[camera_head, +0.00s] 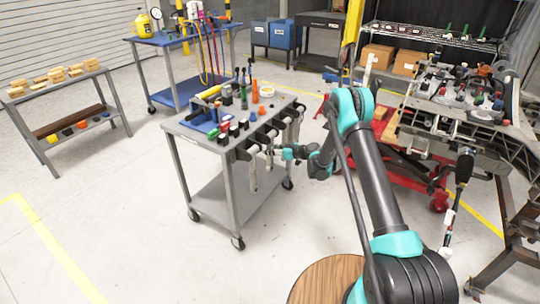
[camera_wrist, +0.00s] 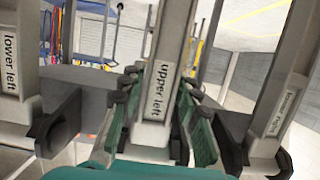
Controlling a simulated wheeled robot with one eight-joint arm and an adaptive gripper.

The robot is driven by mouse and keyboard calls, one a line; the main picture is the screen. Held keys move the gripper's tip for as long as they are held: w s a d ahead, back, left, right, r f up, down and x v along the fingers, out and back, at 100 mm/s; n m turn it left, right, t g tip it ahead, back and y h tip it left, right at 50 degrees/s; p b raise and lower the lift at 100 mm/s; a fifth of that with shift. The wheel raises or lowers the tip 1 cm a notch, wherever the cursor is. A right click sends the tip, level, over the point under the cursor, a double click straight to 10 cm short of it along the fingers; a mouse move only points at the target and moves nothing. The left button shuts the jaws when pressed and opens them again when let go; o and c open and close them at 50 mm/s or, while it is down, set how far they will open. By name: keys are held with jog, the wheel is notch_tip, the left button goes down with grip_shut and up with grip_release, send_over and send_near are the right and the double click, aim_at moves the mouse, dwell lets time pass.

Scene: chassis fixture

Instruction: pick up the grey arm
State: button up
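Several grey arms hang along the right side of the cart in the head view. In the wrist view, the grey arm labelled "upper left" (camera_wrist: 156,125) stands upright in the middle. My gripper (camera_wrist: 160,82) has its green-padded fingers on either side of this arm, pointing ahead. The fingers look apart, and I see no clear grip on the arm. In the head view my gripper (camera_head: 287,153) reaches the cart's right side, too small there to show its fingers. The arm labelled "lower left" (camera_wrist: 12,75) is at left; another grey arm (camera_wrist: 285,85) at right has a hard-to-read label.
The grey cart (camera_head: 212,144) carries tools and small parts on top. The neighbouring arms stand close on both sides of my gripper. A blue cart (camera_head: 180,40) is behind, a chassis fixture (camera_head: 465,125) stands at right. The floor left of the cart is clear.

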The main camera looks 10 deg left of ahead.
aim_at(272, 143)
grip_shut()
jog(key=shift+r, duration=0.1)
jog(key=shift+r, duration=0.5)
notch_tip(272, 143, up, 3)
jog(key=shift+f, duration=0.2)
jog(key=s+d, duration=0.3)
jog(key=d, duration=0.5)
jog(key=s+d, duration=0.3)
jog(key=d, duration=0.6)
jog(key=shift+f, duration=0.15)
jog(key=shift+s+d, duration=0.1)
